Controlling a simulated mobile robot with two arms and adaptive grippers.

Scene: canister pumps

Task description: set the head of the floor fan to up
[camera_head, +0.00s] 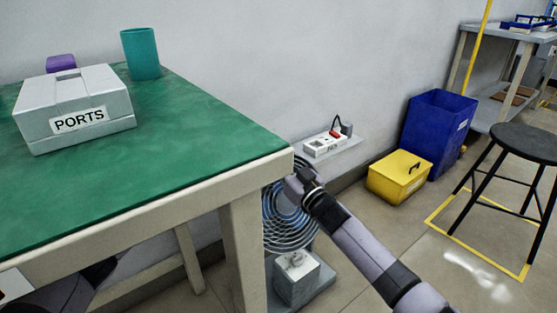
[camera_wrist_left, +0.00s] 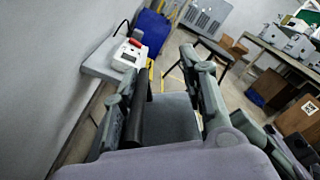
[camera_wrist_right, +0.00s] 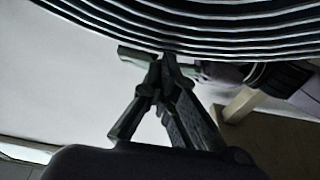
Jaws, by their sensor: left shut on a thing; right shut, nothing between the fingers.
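The floor fan (camera_head: 283,222) stands behind the right end of the green table, its round grille partly hidden by the table leg and my right arm. Its grey base (camera_head: 296,281) is on the floor. I cannot tell the head's exact tilt. My right gripper (camera_wrist_right: 165,58) is shut and empty, its tips close below the ringed grille (camera_wrist_right: 200,28) in the right wrist view; contact is unclear. My left gripper (camera_wrist_left: 165,85) is shut on a dark grey block-like part (camera_wrist_left: 172,116), seemingly of the fan. In the head view that gripper is hidden by the table.
The green table (camera_head: 200,130) holds a PORTS box (camera_head: 75,105) and a teal cup (camera_head: 141,54). A wall shelf (camera_head: 345,142) holds a white switch box (camera_head: 324,144). A yellow box (camera_head: 398,178), blue bin (camera_head: 437,130) and stool (camera_head: 528,142) stand right; floor between is clear.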

